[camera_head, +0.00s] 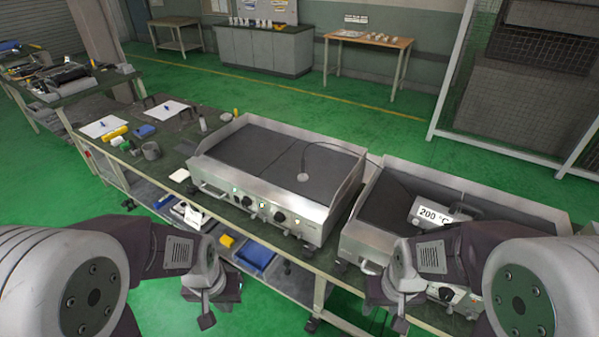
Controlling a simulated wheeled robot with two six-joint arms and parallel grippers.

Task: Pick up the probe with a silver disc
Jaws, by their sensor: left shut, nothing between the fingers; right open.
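The probe with a silver disc (303,177) rests on the dark plate of the left griddle (265,155). A thin dark cable arches up from the disc and runs right toward the second griddle (378,205). A meter reading 200 °C (432,214) sits on the second griddle, partly hidden by my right arm. My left gripper (206,318) is shut and empty, low in front of the bench and well apart from the probe. My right gripper (400,323) is open, in front of the second griddle, also apart from the probe.
The griddles stand on a long workbench (205,220) with knobs along their fronts. Papers, a blue block (145,131) and a dark cup (151,150) lie at its left end. A lower shelf holds a blue tray (254,255). A mesh cage (535,90) stands behind at right.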

